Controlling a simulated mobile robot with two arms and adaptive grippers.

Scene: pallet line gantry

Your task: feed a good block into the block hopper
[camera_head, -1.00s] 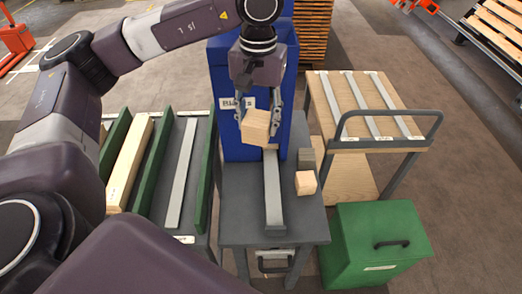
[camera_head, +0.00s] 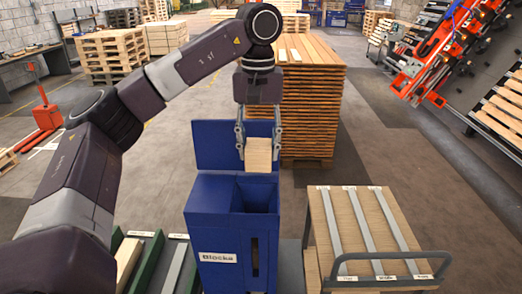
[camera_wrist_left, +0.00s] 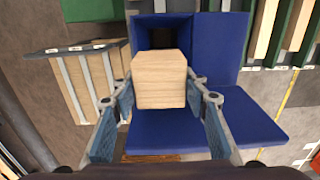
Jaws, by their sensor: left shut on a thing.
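The blue block hopper (camera_head: 208,236), labelled "Blocks", stands in the middle of the head view with a dark opening in its top and a raised blue back panel. My left gripper (camera_head: 258,150) is shut on a light wooden block (camera_head: 258,157). The block is held above the hopper, in front of the back panel in the head view. In the left wrist view the block (camera_wrist_left: 160,80) sits between the two fingers, with the hopper (camera_wrist_left: 218,40) behind it and the dark opening partly hidden by the block. My right gripper is not in view.
A cart (camera_head: 347,218) with metal strips and a dark handle stands right of the hopper. A tall stack of wooden boards (camera_head: 312,100) stands behind it. Green rails and a wooden beam (camera_head: 128,258) are at lower left. Red machinery (camera_head: 440,60) is at upper right.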

